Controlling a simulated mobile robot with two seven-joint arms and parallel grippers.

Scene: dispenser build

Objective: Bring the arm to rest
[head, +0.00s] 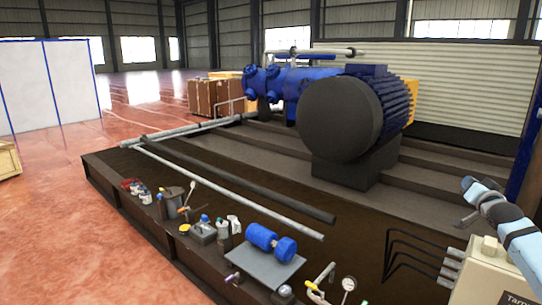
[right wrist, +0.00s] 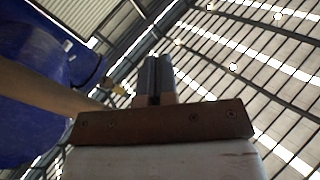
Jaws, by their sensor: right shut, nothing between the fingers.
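My right arm comes in from the right edge of the head view, in pale blue and dark grey segments. My right gripper (head: 460,224) is small and dark there, raised in front of the dark platform and apart from the tools. In the right wrist view my right gripper (right wrist: 156,68) shows its two dark fingers together, with nothing between them. They appear against the roof. My left gripper is not in view.
A blue part (head: 262,236) lies on a grey mat (head: 246,266), with bottles and tools along the platform's front edge. A large dark motor (head: 340,122) stands behind.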

